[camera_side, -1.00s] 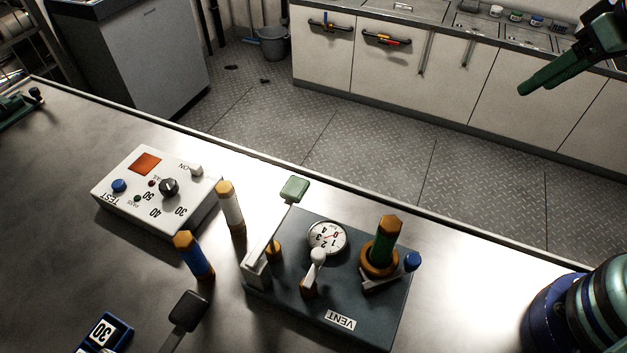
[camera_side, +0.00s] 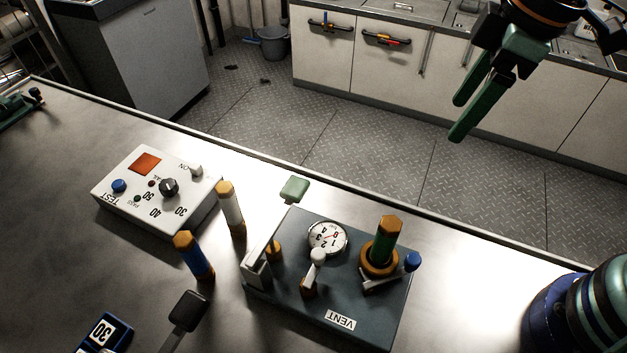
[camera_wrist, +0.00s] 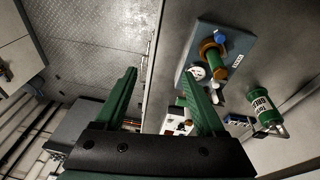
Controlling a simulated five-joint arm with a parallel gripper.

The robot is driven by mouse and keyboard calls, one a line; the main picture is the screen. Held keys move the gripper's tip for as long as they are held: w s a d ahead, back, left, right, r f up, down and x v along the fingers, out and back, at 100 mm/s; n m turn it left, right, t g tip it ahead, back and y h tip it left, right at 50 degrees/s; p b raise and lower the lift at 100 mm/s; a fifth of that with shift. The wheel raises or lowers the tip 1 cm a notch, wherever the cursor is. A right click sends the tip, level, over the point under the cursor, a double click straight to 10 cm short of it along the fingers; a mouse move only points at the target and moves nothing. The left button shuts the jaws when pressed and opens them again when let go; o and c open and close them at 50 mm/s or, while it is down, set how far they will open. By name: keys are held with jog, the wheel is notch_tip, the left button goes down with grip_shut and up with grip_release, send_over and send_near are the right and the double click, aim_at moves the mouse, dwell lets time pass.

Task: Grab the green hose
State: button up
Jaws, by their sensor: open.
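The green hose (camera_side: 385,245) is a short upright green piece with a brass hex cap, seated in a brass ring on the dark VENT block (camera_side: 360,308). In the wrist view the hose (camera_wrist: 213,57) shows small, right of my fingers. My gripper (camera_side: 459,120) has two green fingers, spread apart with nothing between them. It hangs high at the upper right, clear of the block and the hose. In the wrist view my gripper (camera_wrist: 159,74) also shows empty.
White (camera_side: 231,208) and blue (camera_side: 194,256) brass-capped pieces stand left. A white test box (camera_side: 150,190) is farther left. A green canister (camera_wrist: 263,108) shows in the wrist view.

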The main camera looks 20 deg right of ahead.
aim_at(390, 228)
jog(key=s+a+n, duration=0.2)
jog(key=a, duration=0.1)
jog(key=s+a+f+n+g, duration=0.1)
jog(key=a+n, duration=0.2)
jog(key=a, duration=0.1)
jog(key=s+a+f+n+g+h, duration=0.1)
jog(key=s+a+n, duration=0.1)
jog(key=a, duration=0.2)
jog(key=shift+s+a+f+n, duration=0.2)
jog(key=shift+s+n, duration=0.1)
jog(key=shift+n, duration=0.1)
jog(key=shift+s+a+f, duration=0.1)
jog(key=shift+f, duration=0.25)
notch_tip(390, 228, down, 12)
jog(key=shift+r, duration=0.25)
grip_shut()
